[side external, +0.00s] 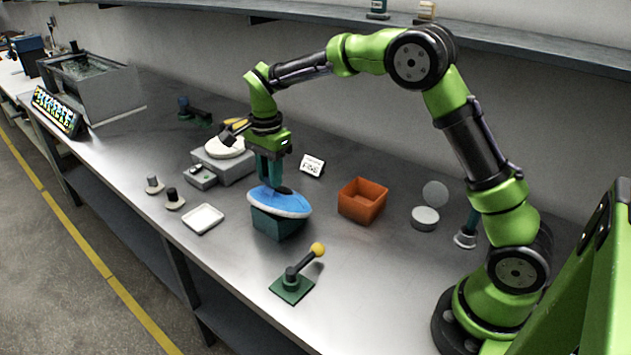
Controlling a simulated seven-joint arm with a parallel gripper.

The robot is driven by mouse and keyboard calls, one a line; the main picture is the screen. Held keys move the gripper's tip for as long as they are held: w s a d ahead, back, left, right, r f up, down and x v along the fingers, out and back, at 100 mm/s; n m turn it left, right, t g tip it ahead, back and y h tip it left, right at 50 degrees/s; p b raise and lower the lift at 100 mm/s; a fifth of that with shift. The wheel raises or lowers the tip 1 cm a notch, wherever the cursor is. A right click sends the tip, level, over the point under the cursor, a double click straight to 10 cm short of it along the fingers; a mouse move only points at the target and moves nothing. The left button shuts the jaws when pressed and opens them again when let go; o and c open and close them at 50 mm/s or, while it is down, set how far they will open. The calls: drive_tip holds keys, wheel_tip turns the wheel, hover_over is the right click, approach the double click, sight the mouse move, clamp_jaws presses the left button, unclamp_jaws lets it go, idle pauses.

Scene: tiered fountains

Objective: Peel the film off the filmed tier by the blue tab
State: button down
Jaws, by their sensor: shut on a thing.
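A round, white-rimmed tier (300,214) lies on a dark teal block (276,226) near the middle of the bench. Blue film (270,198) covers most of its top. My gripper (277,186) points down at the tier's far side, with its dark fingertips at the film. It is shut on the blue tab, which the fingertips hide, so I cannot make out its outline. I cannot tell whether any of the film has lifted.
An orange bin (362,200) stands to the right of the tier. A green-based lever with a yellow knob (318,249) stands in front. A white tray (203,218) lies to the left. A grey machine with a white disc (224,148) and a small sign (312,165) stand behind.

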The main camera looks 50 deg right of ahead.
drive_tip(key=shift+d+r, duration=1.15)
drive_tip(key=shift+d, duration=0.15)
drive_tip(key=shift+d, duration=0.15)
drive_tip(key=d+r, duration=0.2)
drive_tip(key=d, duration=0.4)
drive_tip(key=shift+d, duration=0.25)
drive_tip(key=shift+d, duration=0.1)
drive_tip(key=d+r, duration=0.1)
drive_tip(key=d, duration=0.5)
drive_tip(key=shift+r, duration=0.15)
drive_tip(key=shift+d, duration=0.15)
idle(0.4)
drive_tip(key=shift+d+r, duration=0.2)
drive_tip(key=shift+d, duration=1)
drive_tip(key=shift+d+r, duration=0.2)
drive_tip(key=shift+d, duration=0.95)
